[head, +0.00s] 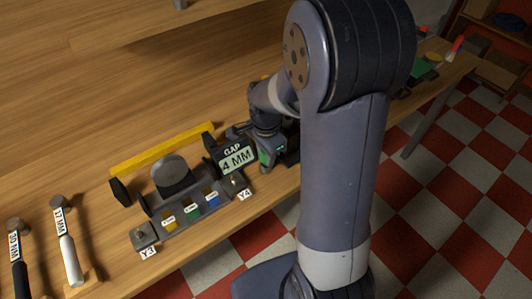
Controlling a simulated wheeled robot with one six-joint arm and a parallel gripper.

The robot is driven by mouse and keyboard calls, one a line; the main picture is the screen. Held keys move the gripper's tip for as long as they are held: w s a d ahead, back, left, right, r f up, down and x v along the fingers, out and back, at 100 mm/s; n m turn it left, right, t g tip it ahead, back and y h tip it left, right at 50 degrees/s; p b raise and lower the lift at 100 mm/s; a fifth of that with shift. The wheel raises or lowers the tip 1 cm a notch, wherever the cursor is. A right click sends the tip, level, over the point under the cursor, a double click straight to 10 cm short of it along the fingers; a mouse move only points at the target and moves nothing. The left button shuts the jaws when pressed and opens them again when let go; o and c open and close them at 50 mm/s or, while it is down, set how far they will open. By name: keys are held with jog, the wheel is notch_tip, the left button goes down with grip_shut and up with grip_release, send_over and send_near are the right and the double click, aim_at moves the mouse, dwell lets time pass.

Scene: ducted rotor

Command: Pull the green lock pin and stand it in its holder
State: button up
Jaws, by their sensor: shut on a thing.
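My gripper (268,152) is low over the front of the bench, just right of the black GAP 4 MM sign. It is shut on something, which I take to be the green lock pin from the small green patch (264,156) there. My own arm and the dark parts around the jaws hide most of the grip, so the pin's shape and tilt cannot be told. I cannot make out the pin's holder or the rotor for certain; my arm covers the bench behind and right of the gripper.
The GAP 4 MM sign (236,157) stands close left of the gripper. A yellow bar (163,149) lies behind. Two labelled tools (69,255) lie at left.

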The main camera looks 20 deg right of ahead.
jog(key=shift+f+b, duration=0.35)
jog(key=shift+f, duration=0.25)
jog(key=o, duration=1)
jog(key=shift+r, duration=0.1)
jog(key=shift+o, duration=0.2)
notch_tip(320, 180, up, 11)
jog(key=shift+f, duration=0.1)
jog(key=shift+f, duration=0.15)
notch_tip(320, 180, down, 11)
jog(key=shift+r, duration=0.15)
jog(key=shift+r+p, duration=0.45)
jog(key=shift+r, duration=0.35)
